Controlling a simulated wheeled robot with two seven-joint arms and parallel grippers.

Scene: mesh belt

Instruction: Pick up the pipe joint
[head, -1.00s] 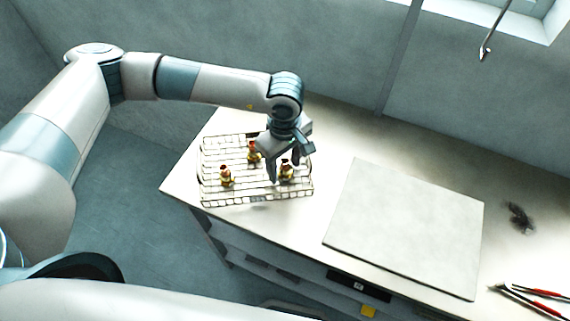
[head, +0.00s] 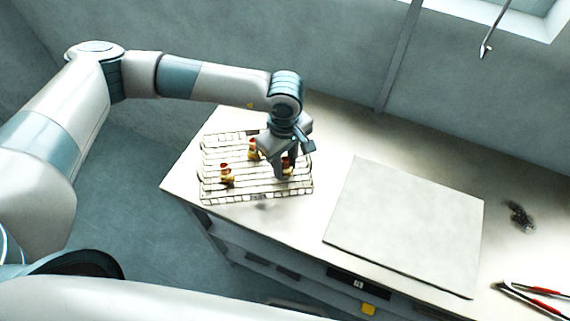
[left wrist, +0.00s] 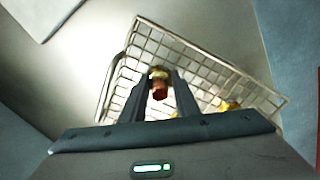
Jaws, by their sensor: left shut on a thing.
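Several brass-coloured pipe joints with red ends are at the wire mesh belt (head: 240,193), which looks like a shallow basket on the table. One pipe joint (head: 227,176) stands at the left and another (head: 253,149) farther back. My left gripper (head: 284,174) points down over the right part of the mesh. It is shut on a third pipe joint (left wrist: 159,83), which shows between the fingers in the left wrist view. In the head view the fingers partly hide this joint. Whether it still touches the mesh I cannot tell. My right gripper is not in view.
A flat pale board (head: 405,228) lies on the table to the right of the mesh. Red-handled pliers (head: 535,291) and a small dark tangle (head: 520,215) lie farther right. The table between mesh and wall is clear.

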